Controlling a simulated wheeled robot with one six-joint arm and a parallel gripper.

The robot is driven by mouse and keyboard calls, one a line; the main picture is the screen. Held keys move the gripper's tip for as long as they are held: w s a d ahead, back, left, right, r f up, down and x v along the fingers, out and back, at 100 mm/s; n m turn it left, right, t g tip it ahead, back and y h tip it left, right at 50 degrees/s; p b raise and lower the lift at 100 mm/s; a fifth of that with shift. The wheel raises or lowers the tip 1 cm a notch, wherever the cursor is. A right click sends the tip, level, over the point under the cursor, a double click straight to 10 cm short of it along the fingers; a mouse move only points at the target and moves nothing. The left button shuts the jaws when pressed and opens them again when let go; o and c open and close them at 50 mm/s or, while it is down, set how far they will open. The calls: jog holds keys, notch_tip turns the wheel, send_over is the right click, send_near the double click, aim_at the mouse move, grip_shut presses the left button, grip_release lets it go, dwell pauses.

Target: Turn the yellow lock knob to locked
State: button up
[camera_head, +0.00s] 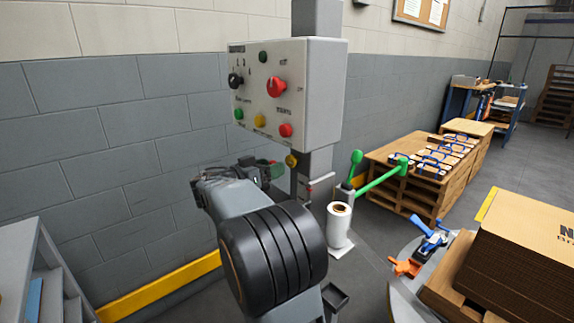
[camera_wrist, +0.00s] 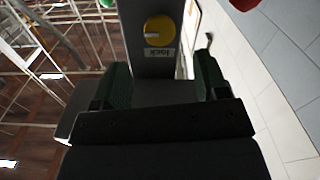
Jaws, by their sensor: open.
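The yellow lock knob (camera_head: 291,160) sits on the grey post just below the control box. My gripper (camera_head: 275,171) is close to the post, at about the knob's height, partly hidden by my arm. In the wrist view my gripper (camera_wrist: 163,68) is open and empty. Its two dark green fingers stand on either side of the post, with the knob beyond their tips, roughly centred between them.
The control box (camera_head: 321,95) above carries a red mushroom button (camera_head: 276,87) and several smaller knobs and buttons. A white roll (camera_head: 339,222) and green-handled levers (camera_head: 384,176) stand to the right. The grey block wall (camera_head: 100,150) is behind and left.

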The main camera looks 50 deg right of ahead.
aim_at(289, 161)
jog(key=shift+s+d, duration=0.2)
jog(key=shift+d, duration=1.4)
jog(key=shift+s+d, duration=0.15)
jog(key=shift+d, duration=1.4)
jog(key=shift+c, duration=0.5)
jog(key=c, duration=0.8)
